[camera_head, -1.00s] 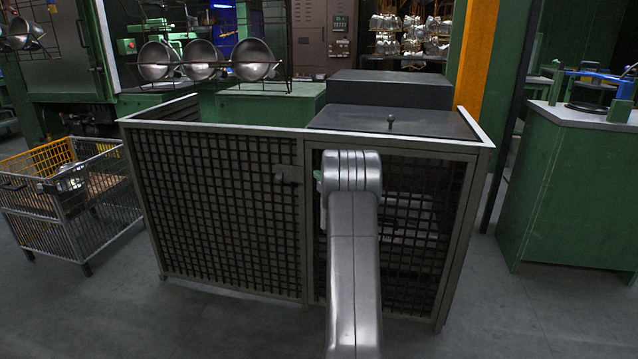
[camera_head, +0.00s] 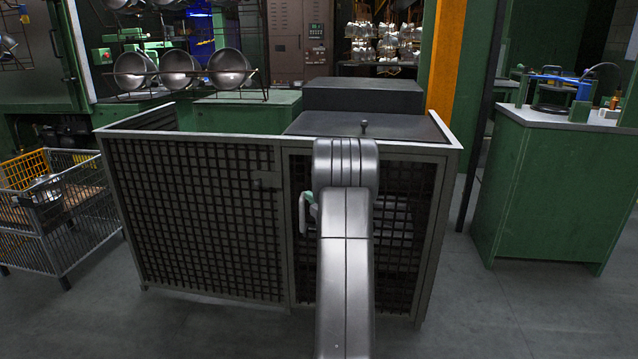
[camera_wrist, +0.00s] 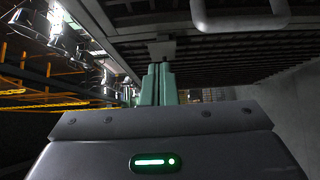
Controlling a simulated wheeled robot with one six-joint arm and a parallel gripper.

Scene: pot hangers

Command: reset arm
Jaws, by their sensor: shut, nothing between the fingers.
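My arm rises from the bottom of the head view, its grey link in front of the dark mesh cage (camera_head: 195,215). A small green part beside the bent link may belong to my gripper, but the arm hides most of it there. In the wrist view my gripper (camera_wrist: 159,80) shows two green fingers pressed together, pointing away from the camera. Nothing is between them. Several metal pots hang on a rack at the upper left; three bowl-shaped ones (camera_head: 181,69) show clearly in the head view.
The cage stands close in front of my arm, with a dark lid (camera_head: 365,125) on top. A wire cart (camera_head: 60,215) is at left and a green cabinet (camera_head: 545,195) at right. Grey floor between cage and cabinet is clear. Metal parts (camera_wrist: 50,45) hang at left in the wrist view.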

